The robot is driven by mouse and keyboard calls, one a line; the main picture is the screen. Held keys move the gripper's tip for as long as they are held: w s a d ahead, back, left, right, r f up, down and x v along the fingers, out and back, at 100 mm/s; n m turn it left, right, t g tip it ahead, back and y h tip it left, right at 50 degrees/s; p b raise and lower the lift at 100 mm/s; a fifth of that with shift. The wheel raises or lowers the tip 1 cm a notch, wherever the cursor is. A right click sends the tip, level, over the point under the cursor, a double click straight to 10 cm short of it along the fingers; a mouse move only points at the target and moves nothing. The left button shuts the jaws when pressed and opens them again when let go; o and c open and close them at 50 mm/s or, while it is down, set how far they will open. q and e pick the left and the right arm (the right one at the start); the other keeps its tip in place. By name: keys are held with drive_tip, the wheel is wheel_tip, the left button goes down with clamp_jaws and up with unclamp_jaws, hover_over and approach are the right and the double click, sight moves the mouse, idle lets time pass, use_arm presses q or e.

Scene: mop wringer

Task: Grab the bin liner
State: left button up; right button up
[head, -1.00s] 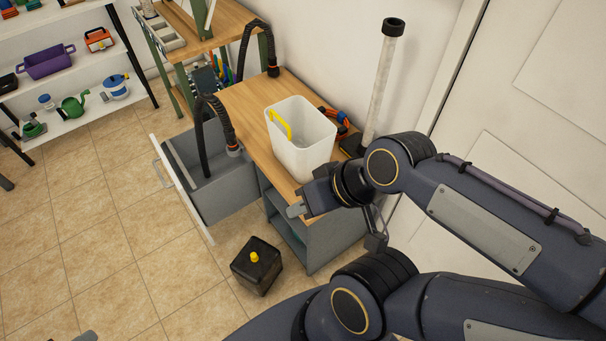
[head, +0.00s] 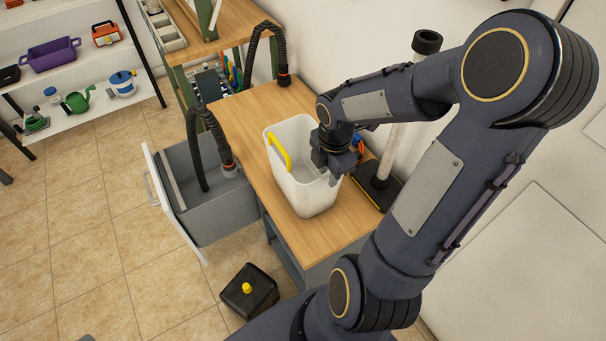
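The task's bin liner seems to be the white tapered bin (head: 300,192) with a yellow handle (head: 279,151) on its left rim. It stands upright on the wooden worktop. My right gripper (head: 330,176) is at the bin's right rim, pointing down, and covers part of that rim. Its fingertips are small and dark, so I cannot tell whether they touch the bin or how far apart they are. My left gripper does not show clearly.
The wooden worktop (head: 240,115) has a grey drawer (head: 205,205) pulled out on its left, with a black hose (head: 212,130) rising from it. A black-based post (head: 378,185) stands behind my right gripper. A black container (head: 250,292) with a yellow cap is on the floor.

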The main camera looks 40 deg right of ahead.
sight(325, 192)
drive_tip(key=f, duration=0.2)
drive_tip(key=f+b, duration=0.1)
drive_tip(key=f, duration=0.4)
drive_tip(key=shift+w+d+b, duration=0.1)
drive_tip(key=shift+w+b, duration=0.25)
drive_tip(key=shift+r, duration=0.1)
clamp_jaws()
